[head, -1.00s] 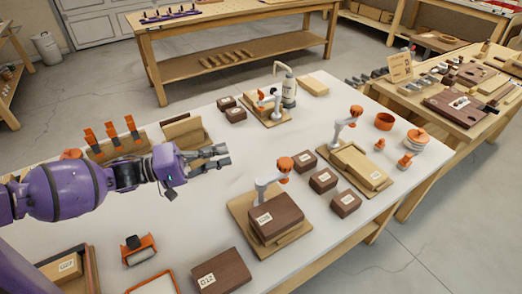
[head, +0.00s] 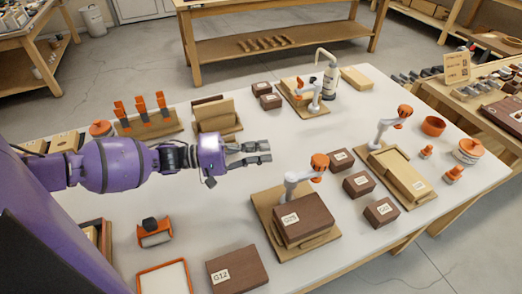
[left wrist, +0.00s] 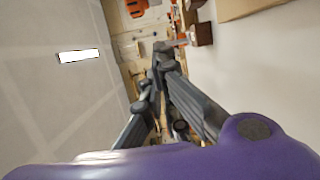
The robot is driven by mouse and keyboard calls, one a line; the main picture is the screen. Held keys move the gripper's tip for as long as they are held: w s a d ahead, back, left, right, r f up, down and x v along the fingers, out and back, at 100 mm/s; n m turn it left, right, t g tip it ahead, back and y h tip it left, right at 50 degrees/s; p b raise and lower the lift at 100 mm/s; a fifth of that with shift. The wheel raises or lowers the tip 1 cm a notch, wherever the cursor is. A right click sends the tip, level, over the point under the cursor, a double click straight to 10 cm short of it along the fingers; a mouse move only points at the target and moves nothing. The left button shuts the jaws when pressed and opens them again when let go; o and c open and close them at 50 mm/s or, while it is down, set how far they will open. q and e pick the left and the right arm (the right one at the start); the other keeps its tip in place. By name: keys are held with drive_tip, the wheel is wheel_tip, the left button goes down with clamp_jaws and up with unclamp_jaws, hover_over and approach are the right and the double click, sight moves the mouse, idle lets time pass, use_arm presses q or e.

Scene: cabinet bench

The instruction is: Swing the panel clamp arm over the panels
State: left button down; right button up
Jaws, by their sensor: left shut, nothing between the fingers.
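Three clamp stations stand on the white bench, each with a pale clamp arm and orange knob. The near clamp arm (head: 303,178) rises beside a dark brown panel (head: 304,220) labelled G25 on a wooden base. The right clamp arm (head: 387,125) points away from its light wood panels (head: 398,175). The far clamp arm (head: 312,100) stands behind, with its details small. My left gripper (head: 268,152) is shut and empty, above the bench to the left of the near clamp, apart from it. Its fingers (left wrist: 163,50) also show in the left wrist view. My right gripper is out of view.
Small brown blocks (head: 357,184) lie between the near and right stations. A dark G12 block (head: 236,268) lies at the front. Orange clips (head: 141,108) stand at left. Bare bench surrounds my gripper.

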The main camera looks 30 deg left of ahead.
sight(305, 175)
use_arm(q)
drive_tip(key=w+d+p, duration=0.2)
drive_tip(key=d, duration=0.6)
drive_tip(key=shift+d, duration=0.3)
use_arm(e)
drive_tip(key=shift+w+r, duration=0.35)
drive_tip(key=shift+r, duration=0.25)
drive_tip(key=shift+w+r, duration=0.3)
drive_tip(key=shift+r, duration=0.25)
use_arm(q)
drive_tip(key=shift+s, duration=0.1)
use_arm(e)
drive_tip(key=shift+s, duration=0.1)
